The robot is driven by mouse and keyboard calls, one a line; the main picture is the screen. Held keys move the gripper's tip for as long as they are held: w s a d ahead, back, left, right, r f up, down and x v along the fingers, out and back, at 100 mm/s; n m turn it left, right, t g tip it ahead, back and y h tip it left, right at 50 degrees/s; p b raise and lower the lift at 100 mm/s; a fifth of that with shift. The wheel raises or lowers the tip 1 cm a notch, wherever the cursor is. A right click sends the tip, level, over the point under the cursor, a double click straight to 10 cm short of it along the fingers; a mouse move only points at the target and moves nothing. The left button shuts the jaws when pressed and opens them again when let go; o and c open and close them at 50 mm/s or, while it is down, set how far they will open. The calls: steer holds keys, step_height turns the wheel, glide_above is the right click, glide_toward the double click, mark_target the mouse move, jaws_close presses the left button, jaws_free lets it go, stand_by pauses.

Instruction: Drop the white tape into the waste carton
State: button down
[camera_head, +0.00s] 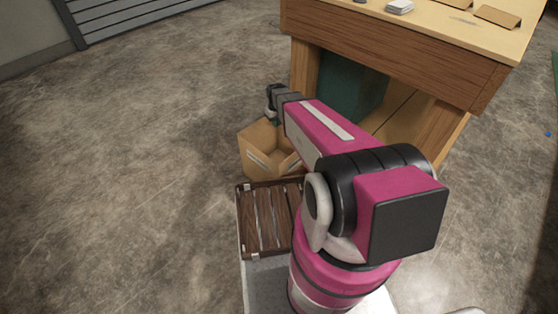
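The waste carton (256,163) is an open brown cardboard box on the floor beside the wooden table. My pink arm hides its right part. My gripper (271,113) is at the far end of the arm, small and dark, above the carton's back side. Its fingers are too small and partly hidden to show whether they are open or shut, or whether they hold anything. I cannot make out the white tape for certain in this view.
The wooden table (395,46) stands at right, with a small whitish stack (400,6) and brown flat pieces (497,16) on top. A dark green box (350,87) is under it. A slatted brown crate (265,218) is nearer me. The left floor is clear.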

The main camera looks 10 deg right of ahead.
steer(key=shift+f, duration=2.95)
steer(key=c, duration=1.2)
jaws_free()
steer(key=shift+c, duration=0.2)
steer(key=shift+r, duration=0.15)
